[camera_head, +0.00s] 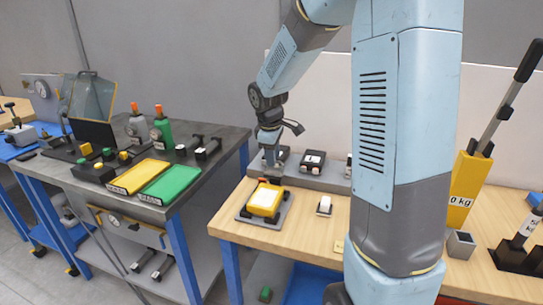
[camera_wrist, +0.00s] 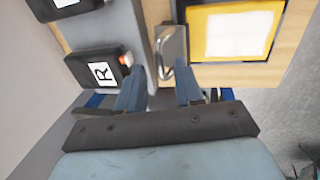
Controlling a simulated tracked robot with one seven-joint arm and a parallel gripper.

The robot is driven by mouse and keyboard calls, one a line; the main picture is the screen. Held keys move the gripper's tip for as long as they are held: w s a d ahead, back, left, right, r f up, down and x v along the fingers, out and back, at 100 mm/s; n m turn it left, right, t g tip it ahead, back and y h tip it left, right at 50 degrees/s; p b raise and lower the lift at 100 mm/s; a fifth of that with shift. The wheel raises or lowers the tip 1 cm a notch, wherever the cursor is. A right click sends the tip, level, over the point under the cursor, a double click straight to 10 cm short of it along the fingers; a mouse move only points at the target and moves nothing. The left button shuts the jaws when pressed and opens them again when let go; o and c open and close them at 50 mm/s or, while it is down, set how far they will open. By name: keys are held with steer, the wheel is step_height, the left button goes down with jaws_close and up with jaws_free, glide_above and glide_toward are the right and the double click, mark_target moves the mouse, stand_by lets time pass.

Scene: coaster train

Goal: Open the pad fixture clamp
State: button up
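The pad fixture is a grey plate (camera_head: 245,216) on the wooden table, with a yellow pad with a white top (camera_head: 264,200) on it. The pad also shows at the upper right of the wrist view (camera_wrist: 278,12). A grey metal clamp (camera_wrist: 173,45) with a loop-like handle sits beside the pad in the wrist view. My gripper (camera_wrist: 158,86) is open, its two blue-grey fingers apart, with the clamp's near end just beyond and between the tips. I cannot tell whether they touch. In the head view my gripper (camera_head: 270,160) hangs just behind the fixture, and the clamp is hard to make out.
A black box marked R (camera_wrist: 97,73) lies left of the fingers in the wrist view. A grey ledge with black boxes (camera_head: 312,162) runs behind the fixture. A small white-topped block (camera_head: 324,206) stands to its right. Bare wood (camera_head: 300,232) lies in front.

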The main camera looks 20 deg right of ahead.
steer(key=shift+f, duration=0.15)
steer(key=shift+c, duration=0.2)
jaws_close()
